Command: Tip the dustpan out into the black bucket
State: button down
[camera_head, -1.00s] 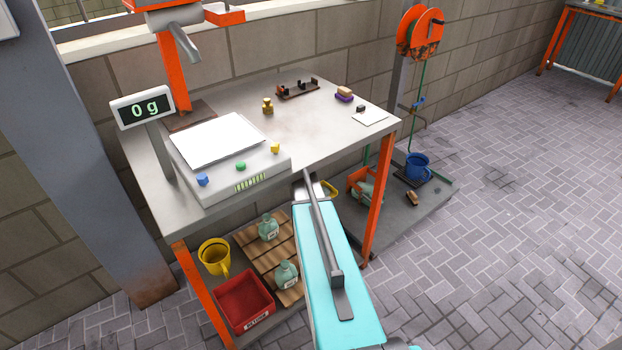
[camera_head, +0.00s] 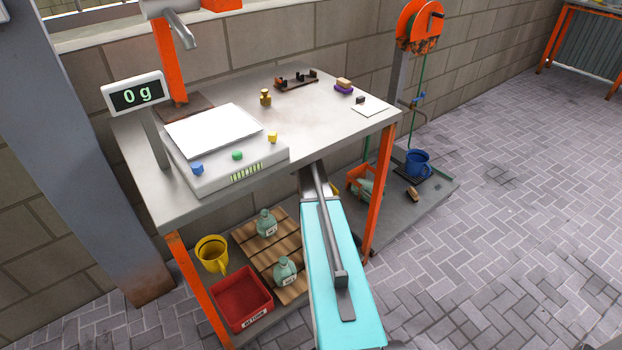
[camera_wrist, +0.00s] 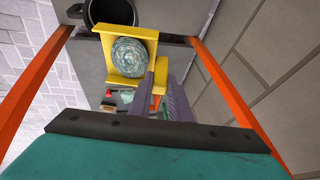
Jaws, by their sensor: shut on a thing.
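In the wrist view, my gripper (camera_wrist: 172,98) has purple fingers shut on the handle of a yellow dustpan (camera_wrist: 108,60). A round, tangled greenish-grey clump (camera_wrist: 131,57) lies in the pan, which looks roughly level. The black bucket (camera_wrist: 89,16), a dark round opening cut off by the top edge, is just beyond the pan. The pan overlaps its near side in the picture; I cannot tell the height between them. In the head view, my arm reaches under the table's right end and the gripper is hidden; a bit of yellow shows beside the arm.
Orange table legs (camera_head: 380,190) stand close to my arm, and the tabletop (camera_head: 330,110) is above it. A scale (camera_head: 225,170) stands on top. Paved floor (camera_head: 510,220) is clear at right.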

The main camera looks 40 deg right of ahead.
jog(key=shift+s+f+m+t+b, duration=0.15)
jog(key=shift+s+t+b, duration=0.55)
jog(key=shift+b, duration=0.5)
jog(key=shift+s+f+m+t+b, duration=0.15)
jog(key=shift+s+t+b, duration=0.55)
jog(key=shift+b, duration=0.5)
jog(key=b, duration=0.2)
jog(key=s+t+b, duration=0.1)
jog(key=b, duration=0.1)
jog(key=shift+s+f+t, duration=0.25)
jog(key=shift+f+t, duration=0.05)
jog(key=shift+f, duration=0.05)
jog(key=s+b, duration=0.1)
jog(key=b, duration=0.2)
jog(key=shift+f+t, duration=0.15)
jog(key=shift+t, duration=0.25)
jog(key=s+t+b, duration=0.1)
jog(key=b, duration=0.5)
jog(key=s+f+m+t+b, duration=0.1)
jog(key=b, duration=0.5)
jog(key=s+t+h+b, duration=0.1)
jog(key=s+b, duration=0.1)
jog(key=b, duration=0.4)
jog(key=shift+f, duration=0.3)
jog(key=s+f+m+t+h+b, duration=0.1)
jog(key=s+f+m+t+b, duration=0.1)
jog(key=s+t, duration=0.3)
jog(key=shift+s+a+f, duration=0.15)
jog(key=shift+f, duration=0.45)
jog(key=shift+s, duration=0.1)
